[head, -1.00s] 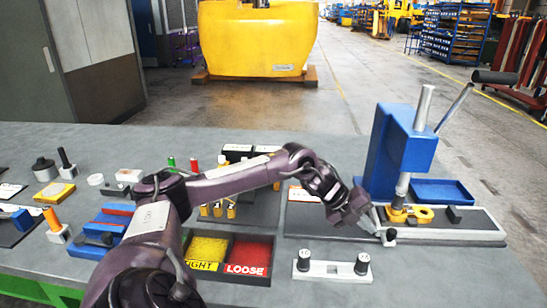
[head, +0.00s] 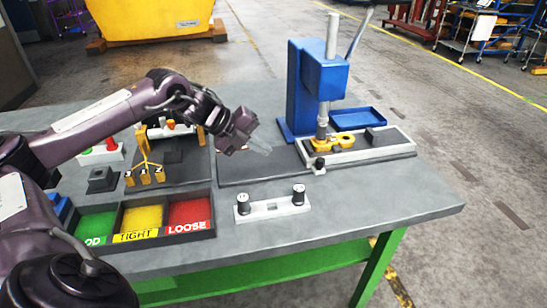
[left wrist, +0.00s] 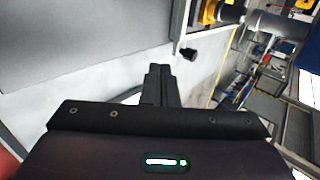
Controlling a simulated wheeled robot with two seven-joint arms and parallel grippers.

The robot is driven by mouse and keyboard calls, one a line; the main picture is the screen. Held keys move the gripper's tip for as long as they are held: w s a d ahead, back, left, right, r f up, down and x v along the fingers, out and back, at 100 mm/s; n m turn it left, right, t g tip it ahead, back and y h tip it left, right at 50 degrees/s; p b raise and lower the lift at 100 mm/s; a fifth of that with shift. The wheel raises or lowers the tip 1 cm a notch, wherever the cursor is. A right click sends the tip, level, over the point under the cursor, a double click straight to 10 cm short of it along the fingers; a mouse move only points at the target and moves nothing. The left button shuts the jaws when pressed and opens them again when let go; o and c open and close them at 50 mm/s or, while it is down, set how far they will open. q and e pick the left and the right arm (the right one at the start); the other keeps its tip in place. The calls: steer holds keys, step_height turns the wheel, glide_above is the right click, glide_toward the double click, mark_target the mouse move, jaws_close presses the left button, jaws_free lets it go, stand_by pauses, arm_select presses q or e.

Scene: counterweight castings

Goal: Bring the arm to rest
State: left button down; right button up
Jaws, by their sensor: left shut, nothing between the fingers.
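My left gripper (head: 264,147) hangs over the dark mat (head: 240,168) left of the blue press. Its fingers are shut and empty, and it stands clear of the press fixture. In the left wrist view the closed fingers (left wrist: 160,84) point up the picture with nothing between them. My left arm reaches in from the left, bent over the table. My right gripper is not in view.
The blue arbor press (head: 308,90) stands at the back right with a yellow part (head: 342,139) on its base and a blue tray (head: 358,118) behind. A gauge block with two pins (head: 271,207) and the sorting bins (head: 145,217) lie nearer. The table's front right is clear.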

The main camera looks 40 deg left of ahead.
arm_select(q)
steer(key=shift+v, duration=1)
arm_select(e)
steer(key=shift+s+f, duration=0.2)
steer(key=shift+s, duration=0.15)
